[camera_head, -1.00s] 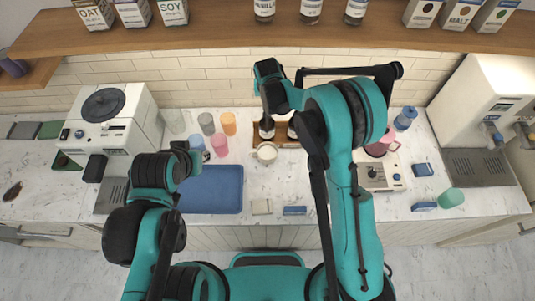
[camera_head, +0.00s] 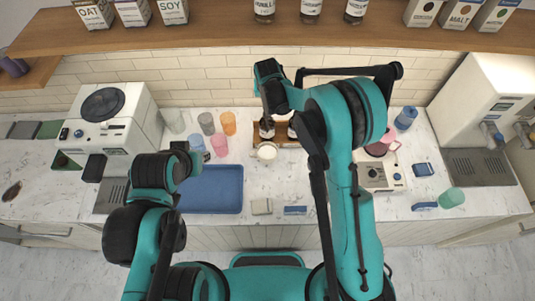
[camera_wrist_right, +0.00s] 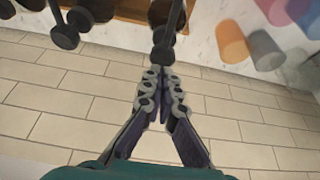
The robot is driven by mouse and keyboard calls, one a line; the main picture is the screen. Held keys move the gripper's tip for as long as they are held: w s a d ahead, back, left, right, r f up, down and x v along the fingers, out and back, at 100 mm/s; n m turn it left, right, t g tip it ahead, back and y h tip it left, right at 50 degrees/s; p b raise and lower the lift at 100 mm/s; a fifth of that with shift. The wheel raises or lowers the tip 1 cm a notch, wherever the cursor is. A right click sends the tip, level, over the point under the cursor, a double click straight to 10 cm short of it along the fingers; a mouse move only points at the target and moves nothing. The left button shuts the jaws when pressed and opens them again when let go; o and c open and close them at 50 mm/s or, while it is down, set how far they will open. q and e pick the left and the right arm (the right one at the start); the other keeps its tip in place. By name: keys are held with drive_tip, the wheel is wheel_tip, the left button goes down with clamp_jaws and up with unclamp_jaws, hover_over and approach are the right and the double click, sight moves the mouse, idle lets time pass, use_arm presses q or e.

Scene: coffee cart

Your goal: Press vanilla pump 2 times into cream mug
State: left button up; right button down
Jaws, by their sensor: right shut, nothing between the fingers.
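The cream mug (camera_head: 266,152) stands upright on the counter, just in front of the wooden rack (camera_head: 288,143) of dark pump bottles. A pump bottle (camera_head: 267,130) stands right behind the mug; its label is too small to read, so I cannot tell its flavour. My right gripper (camera_head: 270,108) points down above this bottle. In the right wrist view its fingers (camera_wrist_right: 162,72) are together and empty, close to a dark pump head (camera_wrist_right: 162,48). I cannot tell whether they touch. My left gripper (camera_head: 186,150) is near the blue tray, its fingers too small to judge.
The blue tray (camera_head: 212,208) lies left of the mug, with pink (camera_head: 219,143) and orange (camera_head: 229,123) cups behind it. A grinder-like machine (camera_head: 380,178) stands right of my right arm. An overhead shelf (camera_head: 220,36) holds cartons and bottles.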

drive_tip(key=shift+f+b, duration=1.1)
drive_tip(key=shift+f, duration=0.2)
drive_tip(key=shift+r+p, duration=0.75)
drive_tip(key=shift+r, duration=0.7)
drive_tip(key=shift+f, duration=0.15)
